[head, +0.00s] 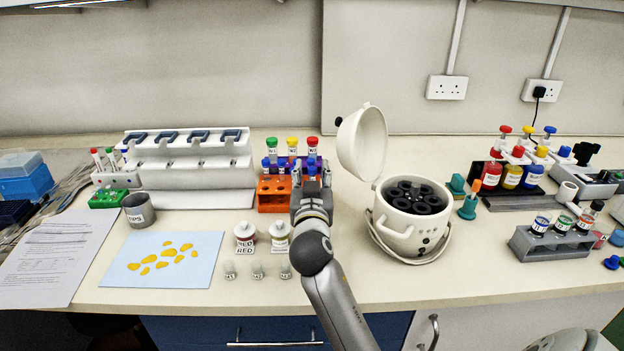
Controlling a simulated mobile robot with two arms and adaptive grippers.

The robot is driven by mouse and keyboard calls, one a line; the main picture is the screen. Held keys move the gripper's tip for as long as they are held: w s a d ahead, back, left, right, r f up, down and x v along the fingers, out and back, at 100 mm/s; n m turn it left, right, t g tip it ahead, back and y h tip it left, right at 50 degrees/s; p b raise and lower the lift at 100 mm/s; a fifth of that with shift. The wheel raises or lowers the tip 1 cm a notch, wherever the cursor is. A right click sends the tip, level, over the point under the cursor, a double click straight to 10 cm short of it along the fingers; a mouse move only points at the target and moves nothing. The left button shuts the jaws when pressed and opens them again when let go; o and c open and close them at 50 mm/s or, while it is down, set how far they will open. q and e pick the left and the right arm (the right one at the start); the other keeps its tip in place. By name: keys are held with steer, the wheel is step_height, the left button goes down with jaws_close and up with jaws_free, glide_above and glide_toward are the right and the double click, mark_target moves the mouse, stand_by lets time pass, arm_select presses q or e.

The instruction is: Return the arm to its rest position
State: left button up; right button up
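My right arm comes up from the bottom middle of the head view. Its gripper (312,174) is over the back middle of the bench, in front of the tubes with blue caps and beside the orange rack (273,196). Its two dark fingers look apart, and I see nothing held between them. The gripper hides part of the tubes and rack behind it. My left gripper is not in view.
A white round centrifuge (399,238) with its lid up stands just right of my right arm. Small bottles (245,237) and vials stand left of it. A blue mat (122,273) with yellow pieces lies further left. A grey vial rack (551,245) stands at right.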

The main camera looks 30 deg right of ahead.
steer(key=shift+s+a, duration=0.2)
steer(key=shift+s, duration=0.1)
stand_by(0.4)
